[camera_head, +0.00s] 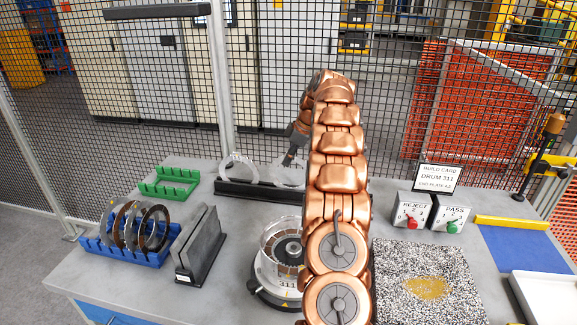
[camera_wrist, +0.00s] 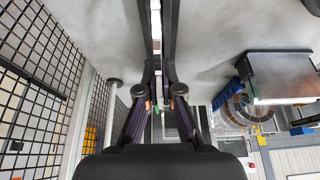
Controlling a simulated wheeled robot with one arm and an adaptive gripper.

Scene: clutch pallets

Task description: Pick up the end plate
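A pale ring-shaped end plate (camera_head: 238,166) stands upright at the left end of a long black rack (camera_head: 262,191) at the back middle of the table. Another pale plate shape (camera_head: 294,176) shows at the rack's right part, partly hidden by my arm. The build card (camera_head: 437,178) names drum 311 and an end plate, with small print. My gripper (camera_head: 290,158) points down at the rack, close above its right part. In the wrist view, its dark fingers (camera_wrist: 158,98) flank a narrow gap with a pale strip; whether they touch a plate is unclear.
A blue rack (camera_head: 130,253) of discs, dark upright plates (camera_head: 200,245) and a green rack (camera_head: 168,186) are on the left. A drum (camera_head: 282,258) stands in front, partly behind my arm. Reject and pass boxes (camera_head: 447,213) and a speckled mat (camera_head: 420,285) are right.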

